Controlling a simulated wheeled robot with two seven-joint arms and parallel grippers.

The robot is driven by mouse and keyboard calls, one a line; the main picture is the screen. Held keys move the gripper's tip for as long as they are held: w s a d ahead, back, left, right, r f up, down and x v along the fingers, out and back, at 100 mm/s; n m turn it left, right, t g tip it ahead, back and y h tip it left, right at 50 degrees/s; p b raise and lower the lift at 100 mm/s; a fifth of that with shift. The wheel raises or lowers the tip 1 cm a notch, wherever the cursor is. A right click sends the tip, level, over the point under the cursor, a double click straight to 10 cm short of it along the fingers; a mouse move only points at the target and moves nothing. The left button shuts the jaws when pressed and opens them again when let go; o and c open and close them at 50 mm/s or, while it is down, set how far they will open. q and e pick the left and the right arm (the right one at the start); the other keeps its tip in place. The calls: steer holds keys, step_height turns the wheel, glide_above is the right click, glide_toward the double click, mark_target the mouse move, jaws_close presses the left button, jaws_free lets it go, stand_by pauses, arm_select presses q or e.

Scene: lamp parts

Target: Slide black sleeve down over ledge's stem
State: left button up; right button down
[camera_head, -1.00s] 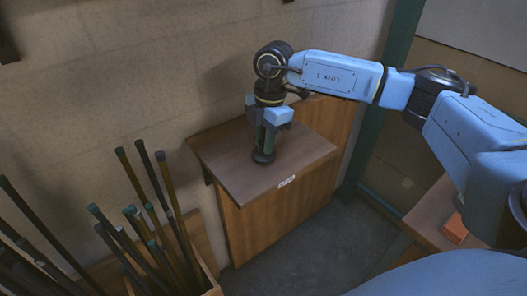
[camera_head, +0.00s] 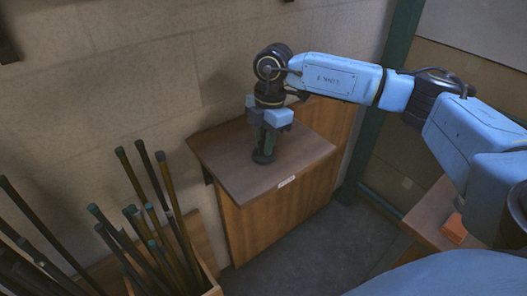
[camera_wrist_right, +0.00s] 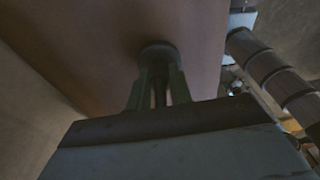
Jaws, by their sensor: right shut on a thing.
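The brown wooden ledge (camera_head: 228,165) stands against the wall in the middle of the head view. My right gripper (camera_head: 265,146) points down over its top, with green fingers shut on the black sleeve (camera_head: 262,158). The sleeve's dark round lower end shows just below the fingertips, at or very close to the ledge top. In the right wrist view the sleeve (camera_wrist_right: 159,52) shows between and beyond the green fingers. The ledge's stem is hidden, so I cannot tell how far the sleeve is around it. My left gripper is not in view.
A box (camera_head: 208,279) of several dark rods with green tips stands at the lower left, its rods leaning near the ledge. An orange block (camera_head: 455,228) lies on a wooden surface at the right. The rest of the ledge top is clear.

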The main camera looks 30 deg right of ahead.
steer(key=c, duration=1.2)
jaws_free()
steer(key=shift+o, duration=0.2)
step_height(320, 180, up, 13)
steer(key=d, duration=0.1)
steer(key=shift+d+p, duration=0.3)
steer(key=shift+p, duration=0.1)
